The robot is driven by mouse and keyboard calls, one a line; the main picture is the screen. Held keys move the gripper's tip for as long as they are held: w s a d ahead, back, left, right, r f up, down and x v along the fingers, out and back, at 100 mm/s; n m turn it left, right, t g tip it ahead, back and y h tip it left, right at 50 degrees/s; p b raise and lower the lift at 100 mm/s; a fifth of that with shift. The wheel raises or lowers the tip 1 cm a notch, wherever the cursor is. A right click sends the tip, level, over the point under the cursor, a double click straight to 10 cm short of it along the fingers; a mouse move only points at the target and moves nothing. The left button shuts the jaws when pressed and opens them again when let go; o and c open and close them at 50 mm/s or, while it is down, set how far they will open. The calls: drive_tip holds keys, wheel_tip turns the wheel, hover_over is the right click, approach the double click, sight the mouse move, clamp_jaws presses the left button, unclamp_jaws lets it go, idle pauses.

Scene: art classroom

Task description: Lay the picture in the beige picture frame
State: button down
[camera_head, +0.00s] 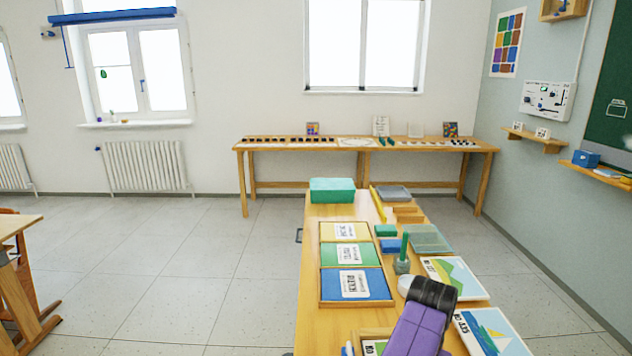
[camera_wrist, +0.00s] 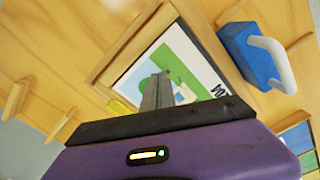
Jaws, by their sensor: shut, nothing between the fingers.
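In the wrist view a light wooden picture frame (camera_wrist: 118,54) lies on the table. A picture (camera_wrist: 188,53) with a green hill and blue parts lies within its borders; its lower part is hidden by my gripper. My gripper (camera_wrist: 162,78) is shut and empty, its fingertips over the picture; whether they touch it I cannot tell. In the head view my purple arm reaches over the near end of the table and hides most of the frame (camera_head: 376,332). A corner of the picture (camera_head: 372,348) shows there.
A blue block-like thing with a white handle (camera_wrist: 250,58) stands close beside the frame. In the head view a sailboat picture (camera_head: 492,333) and a mountain picture (camera_head: 455,277) lie at the right edge. A sectioned tray (camera_head: 322,304) and a green box (camera_head: 332,190) stand farther off.

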drive_tip(key=shift+r, duration=0.1)
idle(0.3)
wheel_tip(320, 180, up, 7)
drive_tip(key=p, duration=0.7)
idle(0.3)
